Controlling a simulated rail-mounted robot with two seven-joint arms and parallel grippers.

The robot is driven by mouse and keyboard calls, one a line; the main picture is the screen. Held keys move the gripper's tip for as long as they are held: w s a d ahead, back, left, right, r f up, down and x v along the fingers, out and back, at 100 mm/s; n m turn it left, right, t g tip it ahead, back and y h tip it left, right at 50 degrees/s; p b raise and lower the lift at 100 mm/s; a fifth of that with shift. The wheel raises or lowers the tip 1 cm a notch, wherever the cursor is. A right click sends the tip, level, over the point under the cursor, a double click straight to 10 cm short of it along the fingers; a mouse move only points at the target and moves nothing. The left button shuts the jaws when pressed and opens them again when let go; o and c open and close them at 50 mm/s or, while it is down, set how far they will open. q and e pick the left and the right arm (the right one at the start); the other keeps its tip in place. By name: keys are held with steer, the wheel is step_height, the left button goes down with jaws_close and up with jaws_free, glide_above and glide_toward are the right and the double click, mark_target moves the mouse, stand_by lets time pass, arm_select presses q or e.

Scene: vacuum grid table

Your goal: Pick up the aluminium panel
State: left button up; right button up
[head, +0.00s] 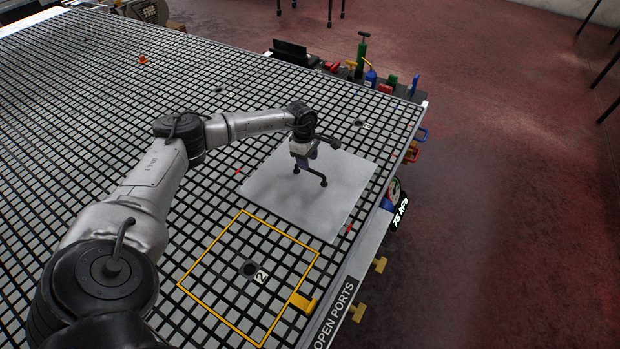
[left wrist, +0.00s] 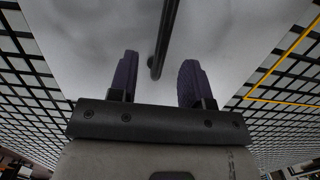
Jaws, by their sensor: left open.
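The aluminium panel (head: 268,186) is a pale grey sheet lying flat on the grid table near its right edge. A dark bar with rounded ends (head: 323,182) stands on the panel, partly hidden by my gripper; it looks like a handle. My left gripper (head: 307,156) is over the panel at this bar. In the left wrist view its two purple fingers (left wrist: 156,82) are apart, with the dark bar (left wrist: 164,38) running between them and the grey panel (left wrist: 85,55) behind. I cannot tell whether the fingers touch the bar. My right gripper is not in view.
A yellow outlined square (head: 240,212) marked 2, with a dark port, lies in front of the panel. Small red marks (head: 349,229) sit by the panel's corners. Bottles and tools (head: 362,55) stand at the far right edge. The grid to the left (head: 80,90) is mostly clear.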

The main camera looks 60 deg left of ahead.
mark_target(310, 174)
arm_select(q)
steer(key=f, duration=0.2)
steer(key=d+f, duration=0.1)
steer(key=f, duration=0.2)
steer(key=shift+w, duration=0.2)
jaws_close()
steer(key=shift+r, duration=0.1)
steer(key=shift+r, duration=0.1)
stand_by(1.0)
